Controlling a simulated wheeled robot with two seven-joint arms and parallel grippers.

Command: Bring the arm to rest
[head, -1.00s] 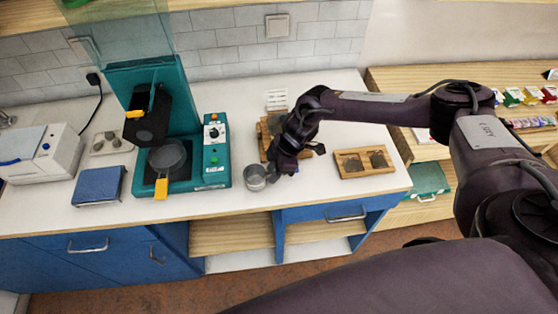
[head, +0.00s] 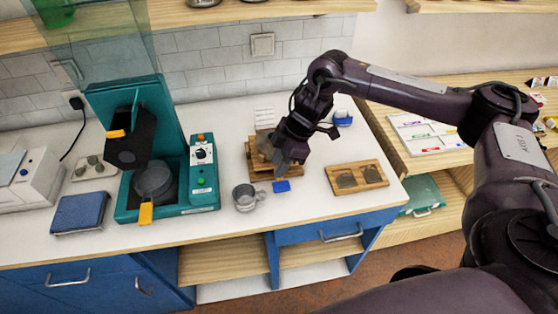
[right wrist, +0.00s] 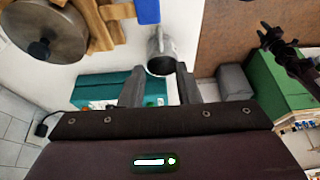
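My right arm reaches in from the right in the head view. Its gripper (head: 288,170) is above the worktop, over the front of a stepped wooden stand (head: 262,172). In the right wrist view the two fingers (right wrist: 158,88) are apart with nothing between them. A metal cup (head: 245,197) stands upright on the worktop, left of the gripper and apart from it; it also shows beyond the fingertips in the right wrist view (right wrist: 161,52). My left gripper is not seen in the head view.
A teal machine (head: 180,192) holding a pan (head: 154,182) stands left of the cup. A blue block (head: 282,186) lies below the gripper. A wooden board with two dark discs (head: 374,170) lies right.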

